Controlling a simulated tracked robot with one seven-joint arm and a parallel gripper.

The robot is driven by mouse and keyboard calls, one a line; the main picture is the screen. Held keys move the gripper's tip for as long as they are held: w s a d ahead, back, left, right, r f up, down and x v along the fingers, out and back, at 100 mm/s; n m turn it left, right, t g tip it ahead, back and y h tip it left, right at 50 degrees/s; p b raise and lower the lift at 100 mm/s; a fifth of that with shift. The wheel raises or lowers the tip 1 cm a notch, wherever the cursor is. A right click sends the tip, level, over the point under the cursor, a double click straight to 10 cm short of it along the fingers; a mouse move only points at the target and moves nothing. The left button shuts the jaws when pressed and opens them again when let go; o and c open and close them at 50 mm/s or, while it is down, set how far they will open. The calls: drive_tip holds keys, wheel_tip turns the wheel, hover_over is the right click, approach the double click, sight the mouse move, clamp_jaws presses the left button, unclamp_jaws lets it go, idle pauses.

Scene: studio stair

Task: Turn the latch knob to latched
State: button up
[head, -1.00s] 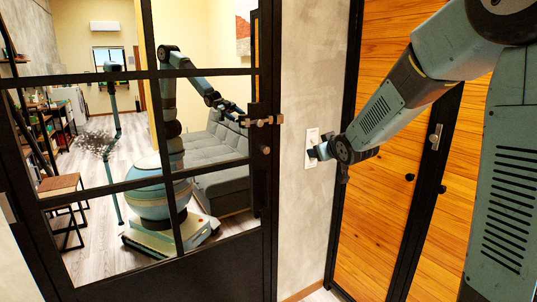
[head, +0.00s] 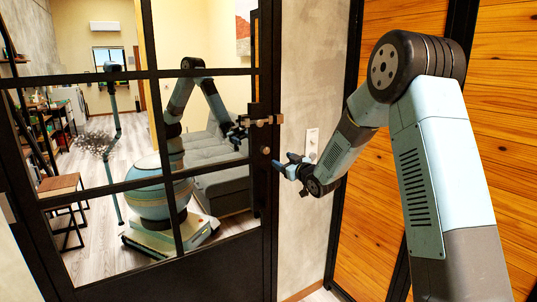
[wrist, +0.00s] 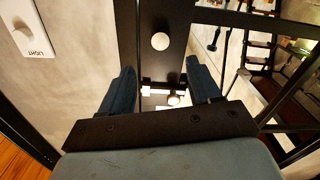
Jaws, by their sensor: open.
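The latch knob (head: 265,150) is a small pale round knob on the black stile of the glazed door, below the handle. In the wrist view the knob (wrist: 160,41) shows as a bright disc above the gap between my fingers. Which way it is turned cannot be told. My gripper (head: 284,167) is open and empty, a little right of and below the knob in the head view, apart from it. In the wrist view my gripper (wrist: 161,84) shows both dark blue fingers spread, with nothing between them touching.
A metal handle (head: 262,121) sticks out from the door above the knob. A light switch plate (head: 311,142) is on the wall to the right; it reads LIGHT in the wrist view (wrist: 36,30). Wooden panels (head: 400,210) stand further right. The door glass shows a reflection of me.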

sight(267, 151)
drive_tip(key=x, duration=1.1)
drive_tip(key=c, duration=1)
